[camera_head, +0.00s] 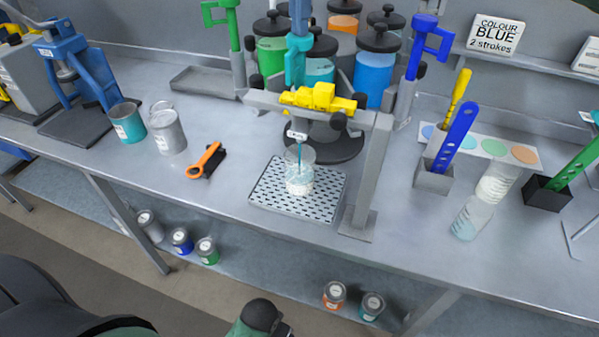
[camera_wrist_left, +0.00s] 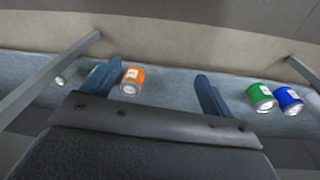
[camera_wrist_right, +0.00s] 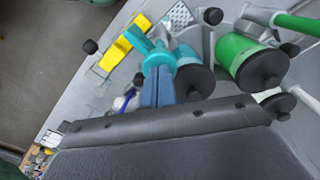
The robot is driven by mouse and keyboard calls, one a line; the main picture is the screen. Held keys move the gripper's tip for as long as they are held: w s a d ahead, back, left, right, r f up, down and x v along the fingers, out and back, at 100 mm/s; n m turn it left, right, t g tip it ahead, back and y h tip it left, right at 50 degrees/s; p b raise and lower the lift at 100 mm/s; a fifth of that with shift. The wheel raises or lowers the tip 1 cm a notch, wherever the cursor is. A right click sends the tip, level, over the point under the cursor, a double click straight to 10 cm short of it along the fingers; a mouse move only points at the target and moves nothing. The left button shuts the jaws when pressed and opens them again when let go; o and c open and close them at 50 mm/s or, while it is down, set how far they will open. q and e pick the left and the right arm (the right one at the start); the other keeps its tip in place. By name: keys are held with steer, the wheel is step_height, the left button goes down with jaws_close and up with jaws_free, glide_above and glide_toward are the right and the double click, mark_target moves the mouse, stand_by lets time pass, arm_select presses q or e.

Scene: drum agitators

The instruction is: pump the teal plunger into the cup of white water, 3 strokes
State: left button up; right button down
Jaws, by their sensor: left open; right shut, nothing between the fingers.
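The teal plunger (camera_head: 295,66) stands upright behind the yellow clamp (camera_head: 318,98), and its thin rod runs down to the clear cup of white water (camera_head: 299,186). The cup stands on the perforated drip tray (camera_head: 262,196). My right gripper (camera_head: 300,30) is shut with nothing between its fingers, at the plunger's top. In the right wrist view its blue fingers (camera_wrist_right: 158,78) end over the teal handle (camera_wrist_right: 157,54); I cannot tell if they touch. My left gripper (camera_wrist_left: 158,82) is open and empty, low by the under-bench shelf.
Lidded drums, green (camera_head: 271,57) and blue (camera_head: 374,74), stand behind the clamp. Green (camera_head: 223,22) and blue (camera_head: 428,42) handles flank it. The grey post (camera_head: 369,180) stands right of the tray. Cans (camera_wrist_left: 131,82) sit on the lower shelf. Bench left of the tray is partly clear.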

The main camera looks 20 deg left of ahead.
steer(key=shift+f+b, duration=0.45)
steer(key=shift+f, duration=0.15)
steer(key=shift+f+b, duration=0.5)
steer(key=shift+f, duration=0.15)
arm_select(q)
step_height(320, 180, up, 8)
steer(key=s, duration=0.1)
stand_by(0.9)
steer(key=shift+s, duration=0.1)
arm_select(e)
steer(key=shift+r, duration=0.2)
steer(key=shift+r+p, duration=1)
steer(key=shift+r, duration=1.9)
arm_select(q)
steer(key=shift+r, duration=0.9)
steer(key=shift+f, duration=0.1)
step_height(320, 180, down, 10)
steer(key=w, duration=0.1)
steer(key=shift+r, duration=0.25)
